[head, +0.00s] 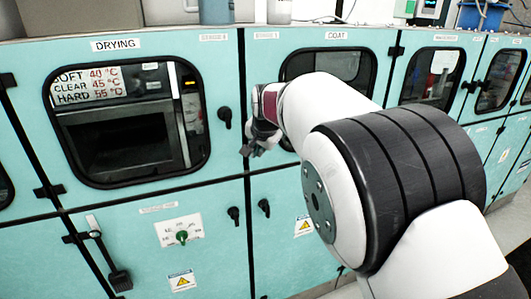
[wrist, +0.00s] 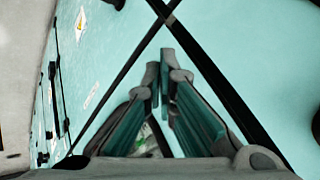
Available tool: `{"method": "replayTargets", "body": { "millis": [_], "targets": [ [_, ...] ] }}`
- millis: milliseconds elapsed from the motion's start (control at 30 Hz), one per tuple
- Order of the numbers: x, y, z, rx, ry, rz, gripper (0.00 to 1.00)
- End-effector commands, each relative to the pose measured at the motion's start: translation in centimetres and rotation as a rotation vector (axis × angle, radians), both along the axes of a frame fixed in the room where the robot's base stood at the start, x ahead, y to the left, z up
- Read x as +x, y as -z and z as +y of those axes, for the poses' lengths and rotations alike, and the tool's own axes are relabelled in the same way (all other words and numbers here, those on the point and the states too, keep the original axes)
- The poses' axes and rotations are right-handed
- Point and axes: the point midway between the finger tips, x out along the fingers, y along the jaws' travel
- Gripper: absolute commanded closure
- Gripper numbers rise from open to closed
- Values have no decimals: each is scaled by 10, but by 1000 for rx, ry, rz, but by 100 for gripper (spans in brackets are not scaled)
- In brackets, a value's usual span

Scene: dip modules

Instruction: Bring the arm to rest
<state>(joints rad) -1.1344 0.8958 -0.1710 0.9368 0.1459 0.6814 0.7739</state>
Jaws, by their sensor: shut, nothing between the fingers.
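My arm reaches in from the right of the head view toward the teal cabinet fronts. My gripper (head: 258,147) is in front of the seam between the DRYING module and the COAT module. In the wrist view my gripper (wrist: 159,78) has its two fingertips close together, with nothing seen between them. Teal panels and dark seams lie beyond the fingertips. I cannot tell how far the fingertips are from the panels, or whether they touch.
The DRYING window (head: 125,125) shows a dark chamber and a temperature sign (head: 88,83). Black latches (head: 225,117) stick out beside the gripper. The COAT window (head: 335,63) is partly hidden by my arm.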

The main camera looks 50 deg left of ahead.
Motion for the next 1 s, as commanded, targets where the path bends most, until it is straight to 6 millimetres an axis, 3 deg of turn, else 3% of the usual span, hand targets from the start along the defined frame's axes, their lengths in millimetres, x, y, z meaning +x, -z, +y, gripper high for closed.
{"method": "replayTargets", "body": {
  "millis": [400, 600, 867, 1000],
  "targets": [
    [-36, -50, -20, -4, 1, 4, 100],
    [-42, -60, -24, -7, 1, 4, 100],
    [-40, -63, -28, -7, 5, 3, 100],
    [-16, -80, -61, -15, 30, -2, 100]
  ]
}}
